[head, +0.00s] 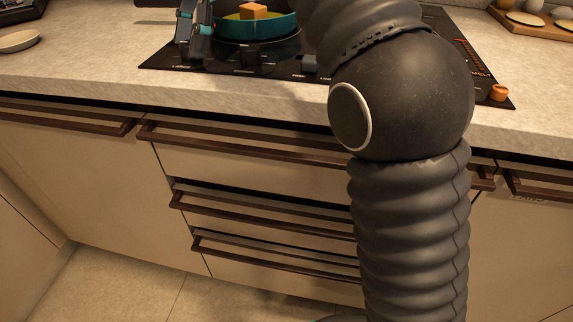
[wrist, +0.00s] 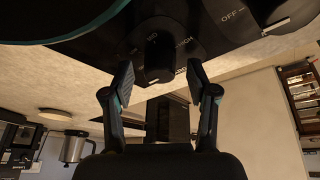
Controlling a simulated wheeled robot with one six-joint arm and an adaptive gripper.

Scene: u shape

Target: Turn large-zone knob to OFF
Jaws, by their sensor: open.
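The black cooktop (head: 282,73) is set in the counter and has dark knobs along its front edge. In the wrist view a black knob (wrist: 158,55), ringed by printed markings, stands just beyond and between my fingertips. My gripper (wrist: 160,78) is open and empty, one finger on each side of the knob's line, with no clear contact. A second knob (wrist: 276,26) with a white line shows at the right near an OFF mark. In the head view my gripper (head: 194,38) is over the cooktop's front left. I cannot read which knob is the large-zone one.
A teal pan (head: 258,27) holding an orange-brown block (head: 253,11) stands close behind the knobs, right of my gripper. An orange object (head: 499,93) sits at the cooktop's right front corner. A plate (head: 18,41) lies at left. The counter front (head: 90,75) is clear.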

